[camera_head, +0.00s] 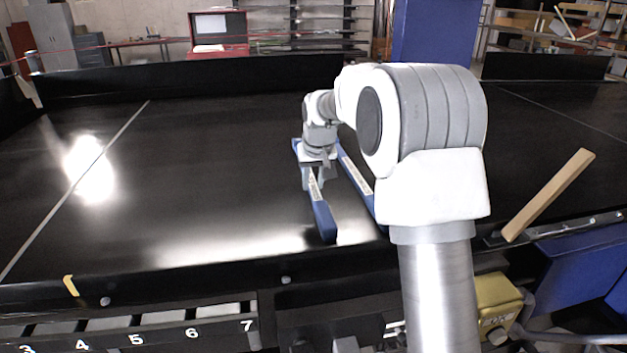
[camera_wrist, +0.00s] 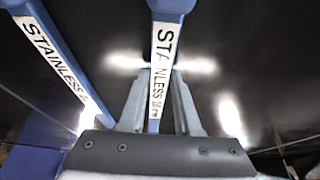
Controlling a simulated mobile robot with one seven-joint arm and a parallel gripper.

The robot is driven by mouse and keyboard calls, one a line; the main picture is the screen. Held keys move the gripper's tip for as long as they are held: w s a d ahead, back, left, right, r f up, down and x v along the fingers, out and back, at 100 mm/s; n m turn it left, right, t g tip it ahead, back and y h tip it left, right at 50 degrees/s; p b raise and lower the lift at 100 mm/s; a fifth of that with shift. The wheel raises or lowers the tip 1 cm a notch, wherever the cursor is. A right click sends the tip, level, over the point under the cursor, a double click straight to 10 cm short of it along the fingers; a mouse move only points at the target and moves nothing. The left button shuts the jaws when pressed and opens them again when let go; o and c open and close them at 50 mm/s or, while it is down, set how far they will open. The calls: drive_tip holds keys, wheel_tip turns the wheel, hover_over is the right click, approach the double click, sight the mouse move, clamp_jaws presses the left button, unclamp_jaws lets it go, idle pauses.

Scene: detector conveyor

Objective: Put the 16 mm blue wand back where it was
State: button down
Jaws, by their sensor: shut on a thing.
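My gripper (camera_head: 313,181) is over the black conveyor belt (camera_head: 220,180), shut on a blue wand (camera_head: 324,219). In the wrist view the fingers (camera_wrist: 157,75) close on either side of this wand (camera_wrist: 170,8), across its white "STAINLESS" label; the size marking is too blurred to read surely. A second blue wand (camera_head: 356,174) with a similar label lies to the right, partly hidden by my arm. In the wrist view this second wand (camera_wrist: 60,50) is at the left, apart from the held one. I cannot tell whether the held wand touches the belt.
A wooden stick (camera_head: 548,196) leans up at the right near the belt's front edge. A yellow box (camera_head: 496,305) is below the edge. A low black wall (camera_head: 190,75) runs behind the belt. The belt's left side is clear.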

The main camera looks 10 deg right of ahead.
drive_tip(key=shift+f, duration=0.2)
drive_tip(key=c, duration=0.6)
unclamp_jaws()
drive_tip(key=shift+r, duration=0.1)
